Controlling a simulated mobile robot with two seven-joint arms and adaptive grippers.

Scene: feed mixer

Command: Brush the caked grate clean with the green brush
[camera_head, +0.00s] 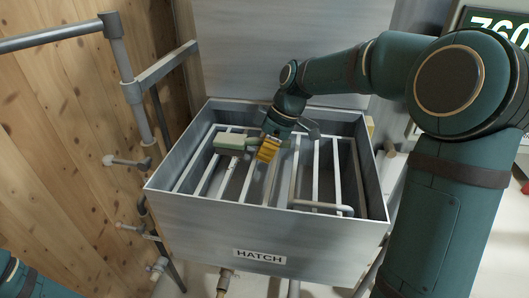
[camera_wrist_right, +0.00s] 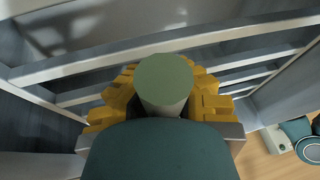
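The green brush (camera_head: 230,142) lies level across the bars at the left-middle of the grate, inside the grey box labelled HATCH. Its pale underside faces the bars; I cannot tell whether it touches them. My right gripper (camera_head: 268,148), with yellow finger pads, is shut around the brush's handle. In the right wrist view, the round green handle end (camera_wrist_right: 163,82) shows between the yellow fingers (camera_wrist_right: 165,98). The grate (camera_head: 316,172) has pale grey bars running front to back. The gripper hides part of it, and caking is hard to make out. My left gripper is out of view.
The HATCH box (camera_head: 258,235) has raised walls around the grate. A bent grey handle (camera_head: 322,207) lies over the grate's front right. Pipes and a rail (camera_head: 130,90) stand at the left beside a wooden wall. A display (camera_head: 492,22) is at upper right.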

